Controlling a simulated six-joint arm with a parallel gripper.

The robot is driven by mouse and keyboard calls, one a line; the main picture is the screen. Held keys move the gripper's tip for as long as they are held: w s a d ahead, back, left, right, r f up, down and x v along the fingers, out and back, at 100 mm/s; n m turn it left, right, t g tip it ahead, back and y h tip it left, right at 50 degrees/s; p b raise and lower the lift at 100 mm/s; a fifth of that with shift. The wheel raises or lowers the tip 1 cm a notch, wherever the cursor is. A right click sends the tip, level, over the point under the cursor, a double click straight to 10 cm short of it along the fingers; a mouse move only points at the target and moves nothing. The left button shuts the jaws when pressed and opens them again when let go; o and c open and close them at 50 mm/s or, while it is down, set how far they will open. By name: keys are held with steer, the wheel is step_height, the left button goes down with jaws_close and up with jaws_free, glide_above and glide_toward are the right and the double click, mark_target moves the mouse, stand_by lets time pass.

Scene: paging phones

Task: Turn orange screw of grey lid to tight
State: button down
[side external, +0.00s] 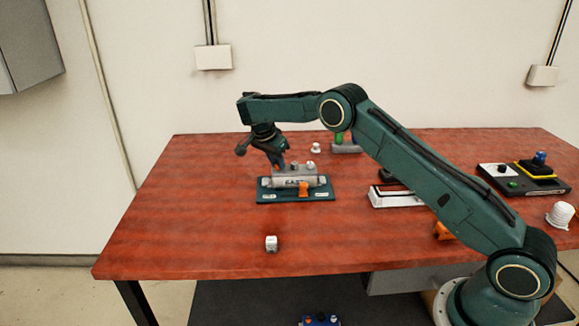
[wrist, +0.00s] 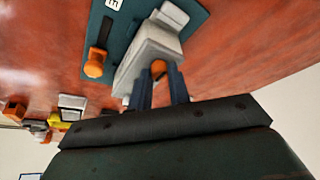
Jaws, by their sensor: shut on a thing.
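A grey block with a lid (side external: 312,182) lies on a teal base plate (side external: 265,196) near the middle of the table. My gripper (side external: 279,164) reaches down to the left end of the block, tilted. In the wrist view, my gripper's two blue fingers (wrist: 161,82) are shut on the orange screw (wrist: 158,67) at the end of the grey lid (wrist: 152,48). The fingers partly hide the screw, and its turn angle cannot be told. A second orange knob (wrist: 95,65) sits beside a dark slot on the base plate (wrist: 121,26), apart from my gripper.
A white tray (side external: 396,196) lies right of the plate. A grey holder with a green piece (side external: 339,139) is behind. A device with a yellow part (side external: 536,169) stands far right. The front left table is clear.

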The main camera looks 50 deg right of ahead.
stand_by(0.4)
steer(key=c, duration=1.3)
jaws_free()
steer(key=shift+n, duration=0.3)
